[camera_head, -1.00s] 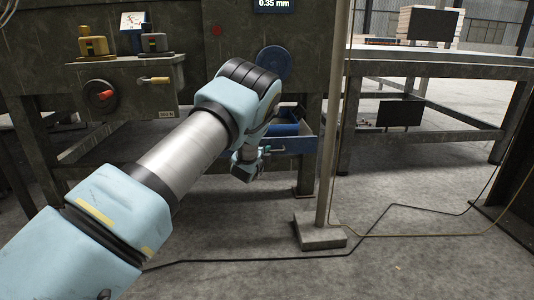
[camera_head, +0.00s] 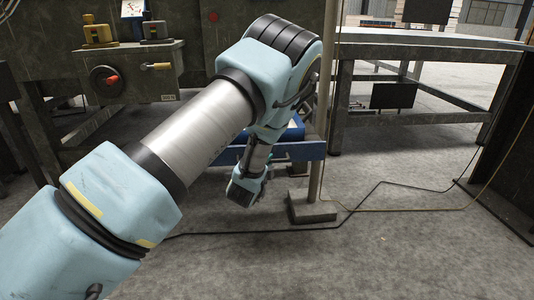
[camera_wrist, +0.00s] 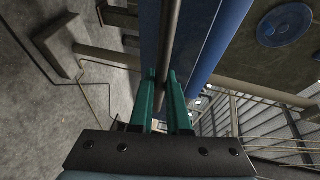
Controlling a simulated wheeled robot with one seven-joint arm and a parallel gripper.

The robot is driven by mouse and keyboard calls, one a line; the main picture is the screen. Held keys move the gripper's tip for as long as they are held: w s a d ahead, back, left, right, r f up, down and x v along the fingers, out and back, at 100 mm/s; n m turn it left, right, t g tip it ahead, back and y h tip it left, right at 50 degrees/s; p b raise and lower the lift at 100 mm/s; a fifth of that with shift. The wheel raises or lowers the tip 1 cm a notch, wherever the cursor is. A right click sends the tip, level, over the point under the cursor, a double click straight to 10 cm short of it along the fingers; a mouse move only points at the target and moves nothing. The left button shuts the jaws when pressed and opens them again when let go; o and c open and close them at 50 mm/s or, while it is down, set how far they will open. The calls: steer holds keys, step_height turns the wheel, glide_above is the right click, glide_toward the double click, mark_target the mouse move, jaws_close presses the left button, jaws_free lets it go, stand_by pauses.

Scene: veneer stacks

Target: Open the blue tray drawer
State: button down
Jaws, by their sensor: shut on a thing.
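The blue tray drawer (camera_head: 300,150) sits low under the machine in the head view, mostly hidden behind my arm. In the wrist view its blue front (camera_wrist: 198,30) fills the top middle, with a dark bar handle (camera_wrist: 171,30) running along it. My gripper (camera_wrist: 161,78) has green fingers closed around the bar. In the head view the fingers are largely hidden behind my wrist. The drawer seems partly pulled out, but how far is hard to tell.
A thin upright post with a square foot (camera_head: 312,207) stands close to the right of the drawer. Cables (camera_head: 380,184) lie on the floor. A workbench (camera_head: 430,42) is at the back right.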

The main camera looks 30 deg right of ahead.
steer(key=shift+s+a, duration=0.3)
steer(key=shift+s, duration=0.25)
steer(key=c, duration=0.9)
jaws_free()
steer(key=p+v, duration=0.1)
steer(key=v, duration=0.9)
steer(key=shift+s+a, duration=0.25)
